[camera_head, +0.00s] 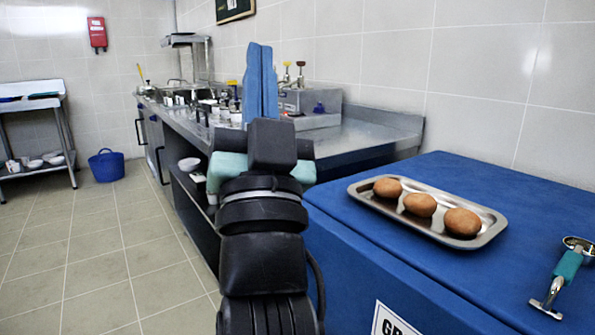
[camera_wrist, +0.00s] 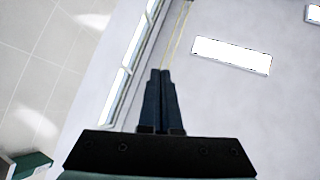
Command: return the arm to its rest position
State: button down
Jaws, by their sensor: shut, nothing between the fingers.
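My gripper (camera_head: 261,50) is raised in front of my body in the head view, with its blue fingers pointing up. The fingers are together with nothing between them. In the wrist view the gripper (camera_wrist: 161,73) also shows its two dark fingers side by side and shut.
A metal tray (camera_head: 362,198) with three brown potatoes (camera_head: 420,205) sits on a blue-topped chest (camera_head: 400,285) at right. A green-handled tool (camera_head: 567,268) lies near its right edge. A steel counter (camera_head: 365,135) runs behind. The tiled floor (camera_head: 90,240) at left is clear up to a blue bucket (camera_head: 106,166).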

jog(key=s+d+r+n+h+p, duration=0.1)
jog(key=s+d+r+p, duration=0.1)
jog(key=s+r, duration=0.3)
jog(key=s+d+r+n+h+p, duration=0.1)
jog(key=s+d+r+h, duration=0.15)
jog(key=s, duration=0.45)
notch_tip(320, 180, up, 38)
jog(key=a+p, duration=0.1)
jog(key=p, duration=3.6)
jog(key=shift+w+f+y+p, duration=0.2)
jog(key=shift+y+p, duration=0.1)
jog(key=shift+y, duration=0.05)
